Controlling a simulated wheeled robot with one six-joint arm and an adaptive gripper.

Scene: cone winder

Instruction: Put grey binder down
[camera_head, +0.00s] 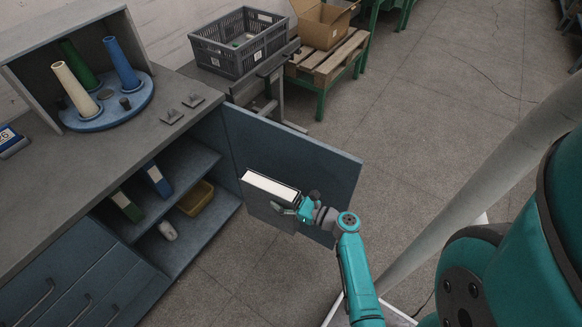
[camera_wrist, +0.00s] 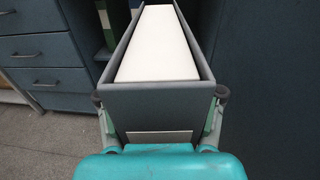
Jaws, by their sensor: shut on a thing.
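The grey binder (camera_head: 266,199) is held upright in the head view, in front of the open cabinet door, with its white pages (camera_head: 270,186) facing up. My gripper (camera_head: 301,211) is shut on its right end. In the wrist view the binder (camera_wrist: 157,106) fills the middle, and my gripper's fingers (camera_wrist: 159,118) press on both sides of its spine, which has a pale label. The open cabinet to the left has a shelf (camera_head: 188,177) with a green binder (camera_head: 127,206) and a blue binder (camera_head: 158,180) standing on it.
The open door (camera_head: 330,180) stands to the right of the cabinet. A yellow bin (camera_head: 195,198) and a whitish object (camera_head: 167,230) sit low inside the cabinet. The countertop (camera_head: 60,180) holds a blue round stand (camera_head: 137,101) with cones. A grey crate (camera_head: 240,45) stands behind.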

